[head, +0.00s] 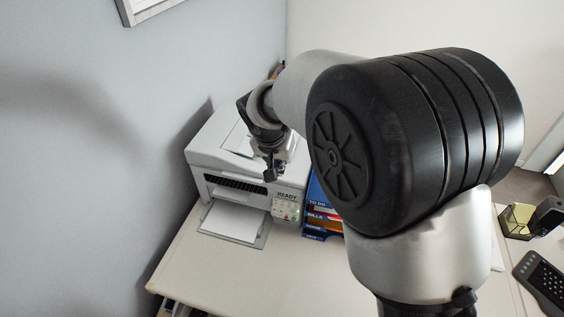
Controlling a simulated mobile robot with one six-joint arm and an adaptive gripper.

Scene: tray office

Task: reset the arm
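My arm crosses the right half of the head view, with its large dark joint close to the camera. My gripper (270,172) hangs small and dark in front of the white printer (208,165), pointing down. Its fingers are too small and dark here to tell whether they are open or shut, and I see nothing clearly held.
The printer has paper in its front tray (232,224) and a lit panel reading READY. Blue labelled trays (316,218) stand beside it, partly hidden by my arm. A keypad device (545,280) lies at the right. The front of the desk (230,280) is clear.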

